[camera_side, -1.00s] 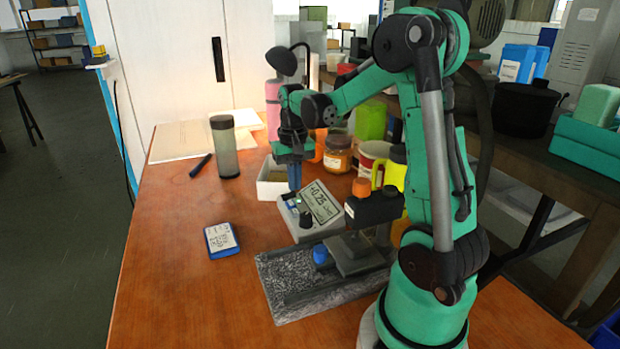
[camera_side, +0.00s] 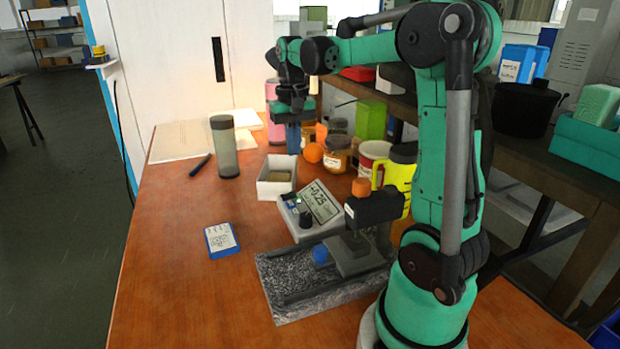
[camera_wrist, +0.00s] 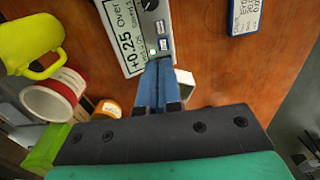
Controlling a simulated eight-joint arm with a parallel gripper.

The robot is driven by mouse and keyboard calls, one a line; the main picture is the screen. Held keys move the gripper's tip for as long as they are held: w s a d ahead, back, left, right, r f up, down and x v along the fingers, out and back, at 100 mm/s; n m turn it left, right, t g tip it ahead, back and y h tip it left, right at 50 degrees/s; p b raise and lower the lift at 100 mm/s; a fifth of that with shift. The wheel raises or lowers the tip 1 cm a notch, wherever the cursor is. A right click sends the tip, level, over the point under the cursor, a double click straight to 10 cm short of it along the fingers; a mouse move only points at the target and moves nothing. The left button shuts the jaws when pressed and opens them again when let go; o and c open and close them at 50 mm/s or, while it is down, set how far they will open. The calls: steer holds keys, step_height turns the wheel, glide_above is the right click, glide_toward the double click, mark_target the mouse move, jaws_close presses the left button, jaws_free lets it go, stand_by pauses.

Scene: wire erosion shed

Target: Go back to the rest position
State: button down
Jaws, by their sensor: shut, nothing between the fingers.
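My gripper (camera_side: 293,139) hangs above the back part of the table, over the area behind the white open box (camera_side: 272,190), with its blue fingers pointing down. In the wrist view the blue fingers (camera_wrist: 156,75) lie together with nothing between them. Below in the side view is a grey gauge with a tilted display reading +0.25 (camera_side: 318,203); the display also shows in the wrist view (camera_wrist: 124,40). The fingers are clear of the gauge and the box.
A granite stand (camera_side: 290,290) with a black and orange head (camera_side: 372,208) is by my base. A tumbler (camera_side: 224,150), jar (camera_side: 338,158), red-white mug (camera_side: 372,157) and yellow mug (camera_side: 402,175) stand around. The front left table is clear.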

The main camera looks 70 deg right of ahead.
steer(key=a+f+n+t, duration=0.1)
steer(key=a+n+t, duration=0.2)
steer(key=a, duration=0.7)
steer(key=s+a+f+n+t, duration=0.1)
steer(key=a+n+t, duration=0.3)
steer(key=a, duration=0.6)
steer(key=shift+s+f+n, duration=0.25)
steer(key=shift+f+n, duration=0.4)
steer(key=shift+n, duration=0.35)
